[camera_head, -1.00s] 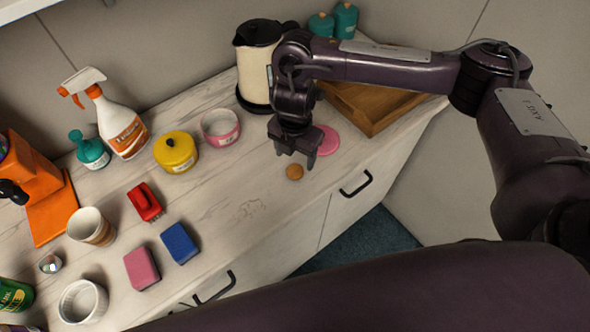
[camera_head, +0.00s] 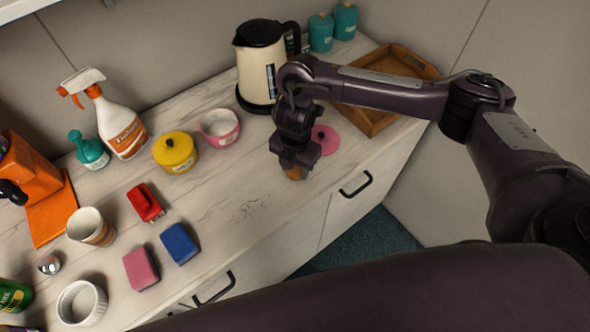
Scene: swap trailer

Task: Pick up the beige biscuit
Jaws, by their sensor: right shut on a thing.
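The beige biscuit (camera_head: 293,174) shows as a small orange-brown round piece near the front edge of the counter. My right gripper (camera_head: 295,170) points down over it and is shut on it, hiding most of it. The biscuit appears to be still at the counter surface. My left gripper does not show.
A pink disc (camera_head: 325,140) lies right behind my right gripper, with a wooden tray (camera_head: 372,122) beyond it. A kettle (camera_head: 259,62) stands behind. A pink bowl (camera_head: 220,128) and yellow pot (camera_head: 175,152) stand to the left.

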